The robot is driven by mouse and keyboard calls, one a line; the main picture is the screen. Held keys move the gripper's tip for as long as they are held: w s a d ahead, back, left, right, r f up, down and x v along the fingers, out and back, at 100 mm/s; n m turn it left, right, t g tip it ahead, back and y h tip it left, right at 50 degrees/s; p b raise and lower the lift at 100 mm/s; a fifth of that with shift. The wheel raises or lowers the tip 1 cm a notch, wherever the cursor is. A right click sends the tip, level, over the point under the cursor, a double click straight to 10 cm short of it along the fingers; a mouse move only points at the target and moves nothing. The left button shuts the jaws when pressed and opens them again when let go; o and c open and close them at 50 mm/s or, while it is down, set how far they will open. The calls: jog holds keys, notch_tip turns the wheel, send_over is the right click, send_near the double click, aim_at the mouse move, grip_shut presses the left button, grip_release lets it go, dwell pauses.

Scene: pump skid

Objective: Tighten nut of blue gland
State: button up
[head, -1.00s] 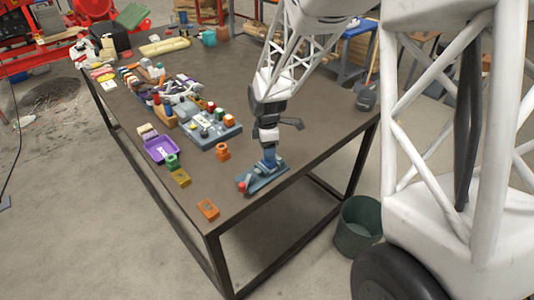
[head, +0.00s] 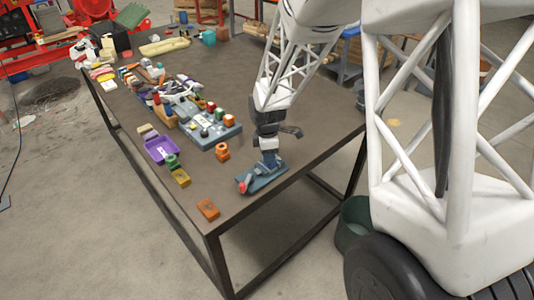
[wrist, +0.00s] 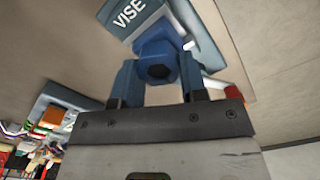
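The blue gland, with its hexagonal nut (wrist: 158,66), stands at the grey-blue vise (wrist: 205,50), whose plate is lettered VISE. In the head view the vise (head: 264,182) lies near the table's front right edge, with a red part at its left end. My gripper (head: 269,162) points down over the vise and hides most of the gland. In the wrist view the two blue fingers of my gripper (wrist: 160,80) sit on either side of the nut and appear to touch it. The thread and the nut's seating are hidden.
On the table, an orange block (head: 208,209), a yellow block (head: 181,177), a green fitting (head: 172,161), an orange fitting (head: 222,152) and a purple tray (head: 160,148) lie left of the vise. A grey fixture (head: 213,133) stands behind. A dark green bin (head: 352,222) is on the floor.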

jog(key=shift+c, duration=0.9)
